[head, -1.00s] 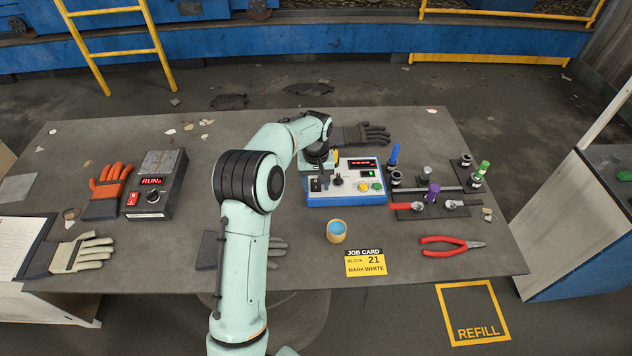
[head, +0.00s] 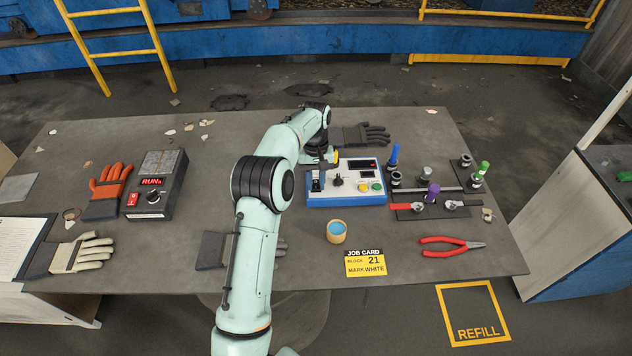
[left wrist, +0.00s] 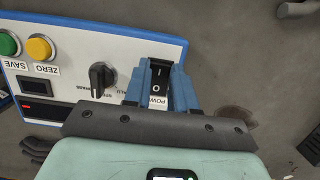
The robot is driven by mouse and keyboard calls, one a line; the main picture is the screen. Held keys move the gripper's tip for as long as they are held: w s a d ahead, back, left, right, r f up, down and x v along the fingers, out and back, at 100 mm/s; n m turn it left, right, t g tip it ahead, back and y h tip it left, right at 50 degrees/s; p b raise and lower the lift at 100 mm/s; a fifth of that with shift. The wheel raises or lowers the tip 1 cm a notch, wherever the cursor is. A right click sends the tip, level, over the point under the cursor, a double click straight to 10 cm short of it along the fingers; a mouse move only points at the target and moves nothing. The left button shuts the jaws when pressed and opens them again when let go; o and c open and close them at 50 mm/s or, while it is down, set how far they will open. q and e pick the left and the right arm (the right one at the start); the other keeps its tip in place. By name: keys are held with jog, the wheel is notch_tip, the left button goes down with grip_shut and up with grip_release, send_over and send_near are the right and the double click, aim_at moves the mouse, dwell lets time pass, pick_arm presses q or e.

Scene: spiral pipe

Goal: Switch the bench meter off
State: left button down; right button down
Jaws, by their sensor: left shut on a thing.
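The bench meter (head: 348,199) is a blue box with a pale panel near the middle of the table. Its display (head: 362,163) looks dark. My left gripper (head: 317,183) is at the panel's left end. In the left wrist view, the blue fingers of my left gripper (left wrist: 158,84) are shut on the sides of the black power switch (left wrist: 158,76), marked I and O. A label partly hidden by my gripper reads "POW". A black knob (left wrist: 102,75) and the yellow ZERO button (left wrist: 40,48) are beside it. My right gripper is not in view.
A RUN box (head: 155,190) with a red switch stands to the left. A blue-topped cup (head: 336,232), a job card (head: 365,263) and red pliers (head: 450,245) lie in front. A tool rack (head: 430,212) stands close on the meter's right.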

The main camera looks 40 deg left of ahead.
aim_at(316, 181)
pick_arm(q)
jog(key=shift+w+h, duration=0.1)
jog(key=shift+h, duration=0.2)
jog(key=c, duration=0.9)
grip_release()
jog(key=shift+v, duration=3.85)
jog(key=shift+w, duration=0.15)
jog(key=shift+f, duration=0.1)
